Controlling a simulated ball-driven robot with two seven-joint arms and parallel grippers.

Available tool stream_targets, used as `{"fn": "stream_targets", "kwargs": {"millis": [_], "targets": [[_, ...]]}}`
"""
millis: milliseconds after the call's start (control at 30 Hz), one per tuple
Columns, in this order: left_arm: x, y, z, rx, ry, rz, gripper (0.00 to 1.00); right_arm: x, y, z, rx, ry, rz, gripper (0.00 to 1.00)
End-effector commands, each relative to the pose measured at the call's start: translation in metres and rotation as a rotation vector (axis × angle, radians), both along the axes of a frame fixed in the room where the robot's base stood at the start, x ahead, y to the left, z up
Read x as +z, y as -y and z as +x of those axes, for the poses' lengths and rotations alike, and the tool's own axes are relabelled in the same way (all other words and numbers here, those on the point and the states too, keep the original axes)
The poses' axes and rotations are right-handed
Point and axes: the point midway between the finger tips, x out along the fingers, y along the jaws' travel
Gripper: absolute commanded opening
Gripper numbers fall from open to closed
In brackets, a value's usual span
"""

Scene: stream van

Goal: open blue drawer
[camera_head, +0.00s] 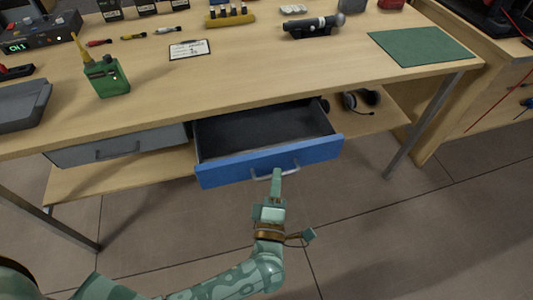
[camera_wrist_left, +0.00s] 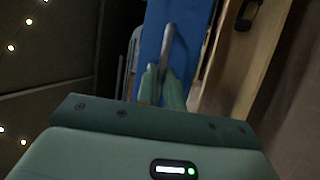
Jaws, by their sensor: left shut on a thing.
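The blue drawer (camera_head: 270,162) hangs under the wooden table and stands pulled out, with its dark, empty-looking inside in view. Its front carries a grey bar handle (camera_head: 262,177). My left gripper (camera_head: 277,174) is shut on this handle, in front of the drawer. In the left wrist view the fingers (camera_wrist_left: 162,85) close around the handle bar (camera_wrist_left: 167,45), with the blue front (camera_wrist_left: 185,18) behind it. My right gripper is in neither view.
A shut grey drawer (camera_head: 120,147) sits left of the blue one. Headphones (camera_head: 360,100) lie on the lower shelf at the right. The floor in front is clear.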

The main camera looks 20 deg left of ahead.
Motion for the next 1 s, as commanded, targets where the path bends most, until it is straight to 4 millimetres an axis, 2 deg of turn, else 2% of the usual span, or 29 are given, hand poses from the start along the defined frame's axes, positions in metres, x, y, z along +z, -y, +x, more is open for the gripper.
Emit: {"fn": "stream_targets", "kwargs": {"millis": [33,200,400,600,933,967,1000], "targets": [[0.000,0.007,-0.011,-0.001,-0.005,-0.001,0.00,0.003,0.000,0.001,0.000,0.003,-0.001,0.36],[-0.001,0.027,-0.039,-0.001,-0.004,-0.001,0.00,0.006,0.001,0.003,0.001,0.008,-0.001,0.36],[-0.001,0.042,-0.063,-0.001,-0.003,0.001,0.00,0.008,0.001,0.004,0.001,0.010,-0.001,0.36],[-0.002,0.048,-0.071,-0.001,-0.002,0.002,0.00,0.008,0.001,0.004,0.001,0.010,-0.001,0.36],[-0.002,0.048,-0.072,-0.001,-0.002,0.002,0.00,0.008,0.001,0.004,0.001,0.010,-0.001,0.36],[-0.002,0.048,-0.072,-0.001,-0.002,0.002,0.17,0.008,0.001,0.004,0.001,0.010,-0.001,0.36],[-0.002,0.048,-0.072,-0.001,-0.002,0.002,0.28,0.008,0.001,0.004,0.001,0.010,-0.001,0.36]]}}
